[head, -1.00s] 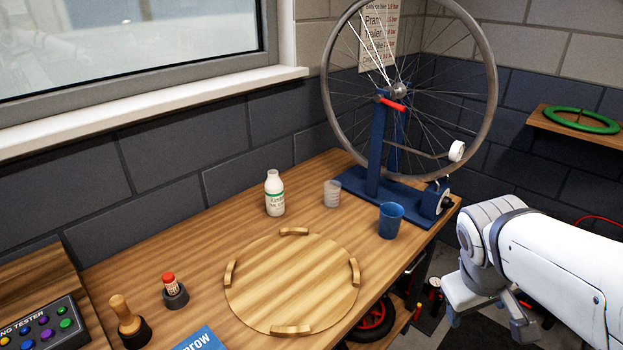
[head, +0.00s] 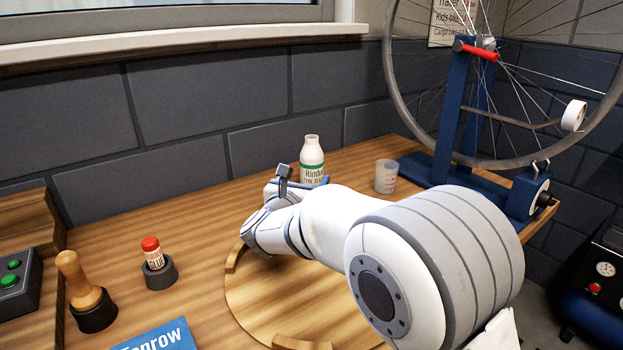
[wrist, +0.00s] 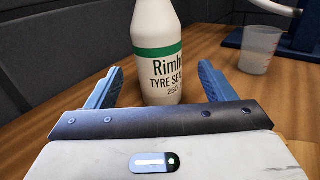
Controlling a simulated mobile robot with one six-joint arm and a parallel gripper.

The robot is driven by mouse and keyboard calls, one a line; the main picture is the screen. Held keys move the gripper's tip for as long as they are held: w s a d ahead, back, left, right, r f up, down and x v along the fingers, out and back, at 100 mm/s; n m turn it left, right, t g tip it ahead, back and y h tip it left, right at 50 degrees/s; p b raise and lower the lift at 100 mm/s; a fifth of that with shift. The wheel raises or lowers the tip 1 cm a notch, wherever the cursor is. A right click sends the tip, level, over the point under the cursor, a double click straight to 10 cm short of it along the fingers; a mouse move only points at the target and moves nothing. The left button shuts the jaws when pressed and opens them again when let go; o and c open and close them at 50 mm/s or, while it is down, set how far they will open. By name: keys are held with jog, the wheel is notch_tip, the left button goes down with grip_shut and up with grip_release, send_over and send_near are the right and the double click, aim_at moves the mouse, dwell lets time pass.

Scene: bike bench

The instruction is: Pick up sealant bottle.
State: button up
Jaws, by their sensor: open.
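The sealant bottle (head: 312,162) is white with a green band and stands upright at the back of the wooden bench. In the wrist view the bottle (wrist: 158,60) reads "Rimh… TYRE SEA…" and stands just ahead, centred between my fingers. My gripper (wrist: 160,88) is open, with one blue finger on each side of the bottle's lower part; I cannot tell how far the bottle is between them. In the head view my gripper (head: 290,180) is beside the bottle's base, partly hidden by my arm.
A clear measuring cup (head: 386,176) stands right of the bottle, with the blue wheel stand (head: 450,120) behind it. A round wooden tray (head: 240,300) lies under my arm. A glue stick (head: 152,252) and a wooden-handled tool (head: 80,275) are at left. The dark block wall is close behind.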

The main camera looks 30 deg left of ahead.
aim_at(314, 167)
jog(key=w, duration=0.4)
jog(key=w+a, duration=0.1)
jog(key=w, duration=0.2)
jog(key=shift+a+f+b, duration=0.1)
jog(key=shift+f+b, duration=0.05)
jog(key=shift+b, duration=0.2)
jog(key=c, duration=1.2)
